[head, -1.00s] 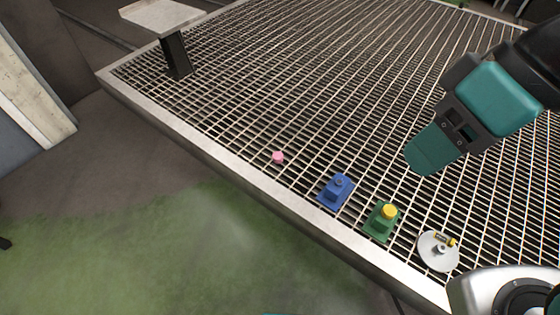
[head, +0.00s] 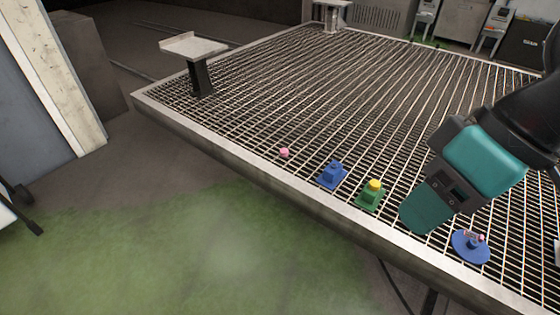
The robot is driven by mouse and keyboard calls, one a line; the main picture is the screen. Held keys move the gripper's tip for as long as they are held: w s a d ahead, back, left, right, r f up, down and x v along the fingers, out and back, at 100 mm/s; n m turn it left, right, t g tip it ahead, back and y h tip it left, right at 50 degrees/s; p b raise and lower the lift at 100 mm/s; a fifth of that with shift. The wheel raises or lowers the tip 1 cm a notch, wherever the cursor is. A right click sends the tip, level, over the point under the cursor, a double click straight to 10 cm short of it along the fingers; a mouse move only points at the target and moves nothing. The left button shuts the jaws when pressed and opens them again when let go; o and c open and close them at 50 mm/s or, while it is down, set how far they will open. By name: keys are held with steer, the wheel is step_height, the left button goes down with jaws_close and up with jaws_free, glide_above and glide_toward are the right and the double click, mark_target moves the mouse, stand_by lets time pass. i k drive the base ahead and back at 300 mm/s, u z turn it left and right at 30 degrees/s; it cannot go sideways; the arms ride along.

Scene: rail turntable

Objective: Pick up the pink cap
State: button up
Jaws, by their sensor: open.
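The small pink cap (head: 284,152) lies on the metal grating, near its front-left edge and left of the blue piece. Nothing touches it. My gripper (head: 420,212), teal and dark grey, hangs over the grating well to the right of the cap, between the green piece and the round disc in the picture. It is open, seen from the side, with nothing visible in it.
A blue piece with a knob (head: 333,174) and a green piece with a yellow cap (head: 371,194) stand right of the pink cap. A blue disc with small parts (head: 470,247) lies farther right. A raised plate on a post (head: 194,46) stands at back left.

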mark_target(284, 152)
steer(key=u, duration=0.6)
steer(key=i, duration=0.7)
steer(key=u, duration=0.8)
steer(key=i, duration=1.5)
steer(key=z, duration=1.15)
steer(key=i, duration=0.7)
steer(key=z, duration=0.8)
